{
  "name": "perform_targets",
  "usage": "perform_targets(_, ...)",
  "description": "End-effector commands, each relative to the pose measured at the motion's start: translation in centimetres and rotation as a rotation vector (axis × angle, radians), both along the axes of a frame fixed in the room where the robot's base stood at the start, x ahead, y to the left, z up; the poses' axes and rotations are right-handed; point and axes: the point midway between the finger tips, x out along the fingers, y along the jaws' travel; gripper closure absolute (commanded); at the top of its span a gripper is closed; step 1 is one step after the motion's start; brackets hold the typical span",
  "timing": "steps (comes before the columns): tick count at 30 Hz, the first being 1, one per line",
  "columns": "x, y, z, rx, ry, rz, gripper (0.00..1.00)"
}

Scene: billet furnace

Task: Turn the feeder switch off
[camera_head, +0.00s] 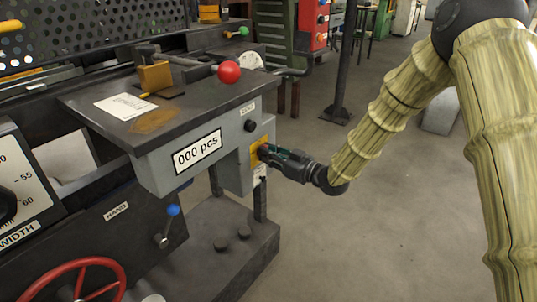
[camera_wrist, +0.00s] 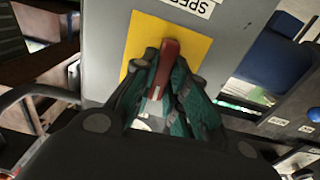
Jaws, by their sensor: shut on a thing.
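The feeder switch, a red lever on a yellow plate (camera_wrist: 193,44), sits on the grey control box (camera_head: 235,163). In the wrist view the red lever (camera_wrist: 166,62) stands between the teal finger pads of my gripper (camera_wrist: 168,75), which are closed around it. In the head view my gripper (camera_head: 268,153) reaches in from the right and meets the yellow plate on the box's right side. It hides most of the lever there, so I cannot tell the lever's setting.
A counter reading "000 pcs" (camera_head: 197,151) is on the front of the box. A red ball knob (camera_head: 229,72) stands on the bench top (camera_head: 85,92). A red handwheel (camera_head: 75,280) and a blue-knobbed lever (camera_head: 173,211) are lower left.

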Motion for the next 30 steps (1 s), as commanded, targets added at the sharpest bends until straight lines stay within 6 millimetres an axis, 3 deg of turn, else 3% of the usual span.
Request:
perform_targets(8,-0.08,0.04,-0.10,-0.088,-0.120,0.000,1.00)
perform_targets(30,-0.37,0.26,-0.50,-0.498,-0.682,0.001,1.00)
